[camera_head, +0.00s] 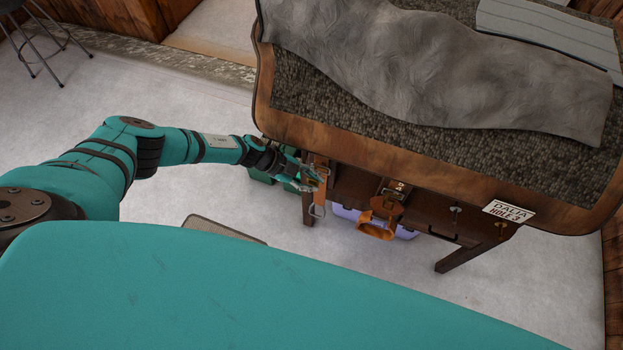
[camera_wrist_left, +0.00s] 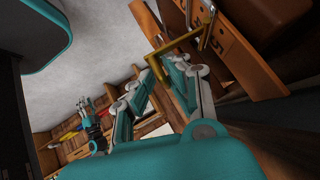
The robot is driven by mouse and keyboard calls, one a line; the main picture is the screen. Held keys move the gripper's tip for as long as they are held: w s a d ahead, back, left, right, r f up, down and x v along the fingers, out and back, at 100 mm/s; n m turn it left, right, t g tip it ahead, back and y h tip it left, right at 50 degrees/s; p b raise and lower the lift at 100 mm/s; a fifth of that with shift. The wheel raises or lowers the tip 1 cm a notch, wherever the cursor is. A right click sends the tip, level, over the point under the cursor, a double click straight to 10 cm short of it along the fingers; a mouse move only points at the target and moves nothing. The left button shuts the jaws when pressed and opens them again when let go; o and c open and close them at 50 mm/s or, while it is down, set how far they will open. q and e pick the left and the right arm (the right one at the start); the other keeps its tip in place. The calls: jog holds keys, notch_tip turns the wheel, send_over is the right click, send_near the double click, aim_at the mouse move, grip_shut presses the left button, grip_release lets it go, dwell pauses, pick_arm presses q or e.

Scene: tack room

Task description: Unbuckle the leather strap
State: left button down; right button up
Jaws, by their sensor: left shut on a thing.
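My left gripper (camera_head: 316,180) is at the left end of the stand's front, beside a brown leather-like strip (camera_head: 318,160). In the left wrist view its fingers (camera_wrist_left: 166,66) are closed around one side of a brass-coloured frame (camera_wrist_left: 184,44), which looks like a buckle. An orange-brown piece with small holes (camera_wrist_left: 236,52) lies behind the frame. A clear or grey loop (camera_head: 318,209) hangs just below the gripper. A second brown strap with a metal buckle (camera_head: 397,187) and an orange loop (camera_head: 376,226) hangs at the front's middle. My right gripper (camera_wrist_left: 85,104) shows small in the left wrist view.
The wooden stand (camera_head: 345,150) has a dark woven top with a grey cloth (camera_head: 430,75). A sign reading "DALIA HOLE 3" (camera_head: 508,211) is at its right front. A lilac box (camera_head: 408,233) and green object (camera_head: 262,175) are beneath. Pale floor (camera_head: 110,100) is open to the left.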

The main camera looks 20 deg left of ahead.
pick_arm(q)
jog(key=shift+w+r+n+g, duration=0.4)
jog(key=shift+w+r, duration=0.15)
jog(key=shift+w+p, duration=0.1)
jog(key=shift+p, duration=0.2)
jog(key=c, duration=1.4)
grip_release()
jog(key=shift+c, duration=0.2)
jog(key=shift+f, duration=0.15)
jog(key=shift+s+f, duration=0.15)
jog(key=shift+s, duration=0.15)
